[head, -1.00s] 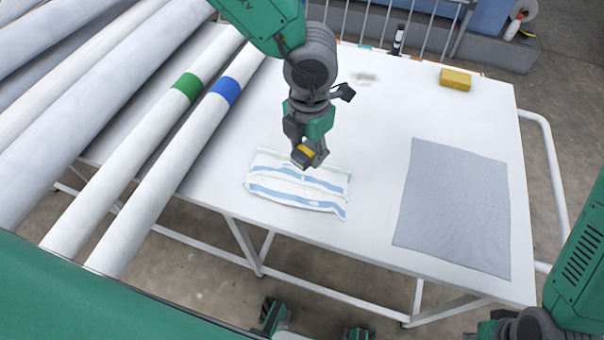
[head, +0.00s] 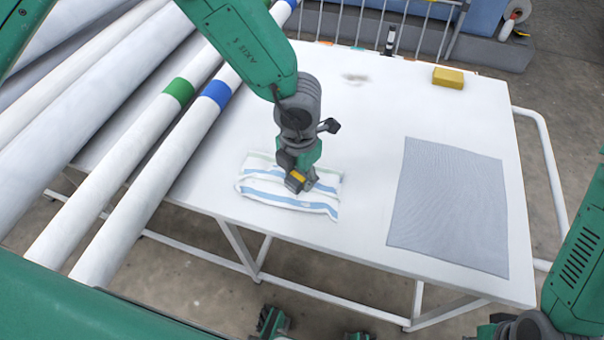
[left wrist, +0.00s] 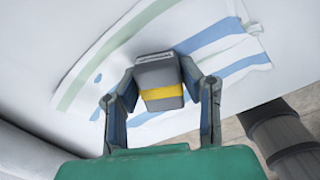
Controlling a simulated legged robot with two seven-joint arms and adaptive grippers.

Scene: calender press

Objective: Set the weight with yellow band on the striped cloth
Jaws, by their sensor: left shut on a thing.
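The weight with yellow band (left wrist: 160,85) is a dark grey block with a yellow stripe. It sits between the fingers of my left gripper (left wrist: 160,97) in the left wrist view, and the gripper is shut on it. In the head view, the left gripper (head: 297,184) is over the striped cloth (head: 262,196), with the weight partly hidden in it. The cloth is white with blue and green stripes and lies slightly rumpled on the table. The weight is at or just above the cloth; I cannot tell if they touch.
The white table (head: 345,120) also holds a grey cloth sheet (head: 450,205) at the right and a yellow block (head: 448,78) at the back. Long white rolls with green (head: 179,91) and blue (head: 216,93) bands lie at the left.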

